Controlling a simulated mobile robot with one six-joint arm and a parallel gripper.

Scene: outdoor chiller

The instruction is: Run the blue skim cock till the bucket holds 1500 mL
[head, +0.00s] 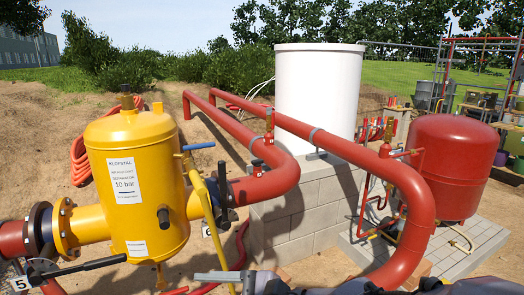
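The blue lever (198,146) of the skim cock sticks out to the right from the upper side of the yellow vessel (140,190), roughly level. A thin yellow pipe (211,215) runs down from the cock and leaves the picture at the bottom. No bucket shows at the visible part of this pipe, and its lower end is out of view. My gripper (222,276) shows only in part at the bottom edge, grey, below and apart from the lever. Its fingers cannot be made out clearly. Whether water runs is not visible.
Large red pipes (410,215) cross the middle and right. A white tank (318,95) stands on a block plinth (290,220). A red tank (445,165) is at right. A black-handled valve (80,266) sits low left.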

